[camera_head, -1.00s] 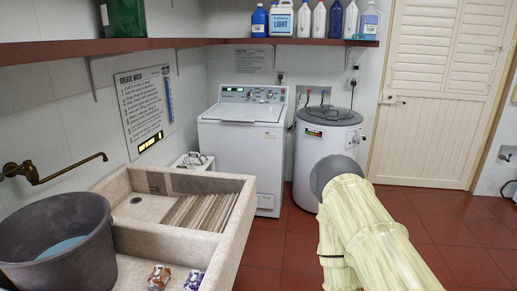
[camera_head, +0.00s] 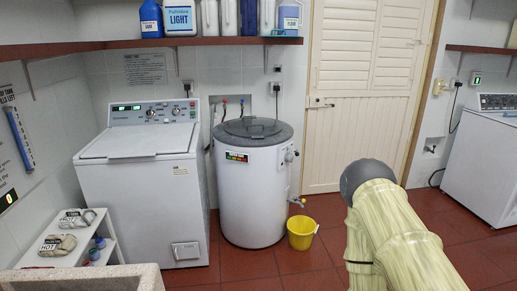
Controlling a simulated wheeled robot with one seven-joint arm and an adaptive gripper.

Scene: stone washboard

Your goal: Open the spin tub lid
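A round white tub with a dark grey lid (camera_head: 262,128) stands against the back wall, right of a square white washer; it looks like the spin tub (camera_head: 250,195). Its lid lies flat on top and looks shut, with a raised handle in the middle. A coloured label is on its front, and a tap sticks out low on its right side. My arm, in a pale yellow cover, reaches in from the lower right. Its dark rounded end shows right of the tub and apart from it. My gripper's fingers are not visible.
A white top-loading washer (camera_head: 145,180) stands close left of the tub. A yellow bucket (camera_head: 300,233) sits on the floor under the tap. A low white shelf (camera_head: 95,240) and the stone sink edge (camera_head: 90,280) are at lower left. Red tile floor is open in front of the tub.

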